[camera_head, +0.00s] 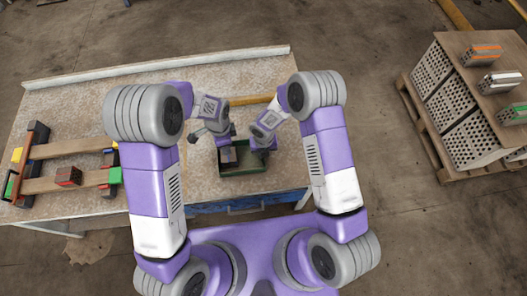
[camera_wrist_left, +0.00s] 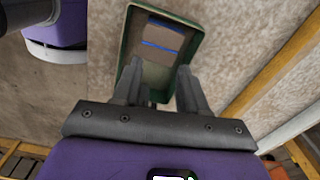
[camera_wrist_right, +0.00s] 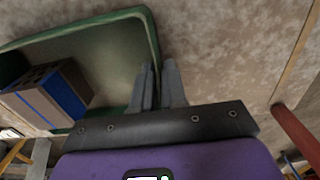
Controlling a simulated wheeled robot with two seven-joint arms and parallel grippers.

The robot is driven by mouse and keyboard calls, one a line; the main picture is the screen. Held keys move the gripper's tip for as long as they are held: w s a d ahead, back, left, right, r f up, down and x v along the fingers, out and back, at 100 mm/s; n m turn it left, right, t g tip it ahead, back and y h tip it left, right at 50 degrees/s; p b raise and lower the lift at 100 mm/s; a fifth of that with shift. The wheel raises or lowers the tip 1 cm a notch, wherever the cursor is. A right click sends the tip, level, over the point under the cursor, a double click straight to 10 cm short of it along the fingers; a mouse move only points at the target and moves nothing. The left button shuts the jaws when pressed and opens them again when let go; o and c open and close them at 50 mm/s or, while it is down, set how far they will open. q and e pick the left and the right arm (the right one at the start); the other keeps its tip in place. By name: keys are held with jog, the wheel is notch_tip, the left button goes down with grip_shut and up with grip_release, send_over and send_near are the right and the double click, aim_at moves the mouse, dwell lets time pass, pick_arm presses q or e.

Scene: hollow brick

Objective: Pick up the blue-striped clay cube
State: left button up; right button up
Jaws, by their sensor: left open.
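The blue-striped clay cube (camera_wrist_left: 163,40) lies in the green tray (camera_wrist_left: 198,40), at the far end in the left wrist view. In the right wrist view the cube (camera_wrist_right: 46,96) is at left, showing a blue stripe and a holed dark face. In the head view the cube (camera_head: 228,156) is in the tray (camera_head: 245,172), partly hidden by my left gripper. My left gripper (camera_wrist_left: 158,72) is open and empty, its fingers pointing toward the cube.
A rack (camera_head: 70,149) with a red-marked brick (camera_head: 69,177) stands at the left of the table (camera_head: 165,90). A yellow bar (camera_head: 250,100) lies behind the tray. A pallet of hollow bricks (camera_head: 447,102) with striped bricks on top stands at right. The table's back left is clear.

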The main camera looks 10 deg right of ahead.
aim_at(229, 158)
pick_arm(q)
jog(key=shift+o, duration=0.3)
jog(key=shift+o, duration=2.5)
jog(key=shift+s+m, duration=0.1)
jog(key=shift+m, duration=0.4)
jog(key=o, duration=0.4)
jog(key=m, duration=0.3)
jog(key=shift+s+r+m, duration=0.3)
jog(key=shift+s+r, duration=0.05)
jog(key=shift+s, duration=0.05)
jog(key=f+m, duration=0.1)
jog(key=m, duration=0.4)
jog(key=m+t, duration=0.1)
jog(key=m, duration=0.4)
jog(key=f+m, duration=0.1)
jog(key=m, duration=0.4)
jog(key=shift+w+d+f+t, duration=0.15)
jog(key=shift+d+f+t, duration=0.15)
jog(key=shift+f+t, duration=0.1)
jog(key=shift+w+a+f, duration=0.15)
jog(key=shift+f, duration=1.2)
jog(key=shift+w+a+f, duration=0.1)
jog(key=shift+a+f, duration=0.05)
jog(key=shift+f, duration=1.15)
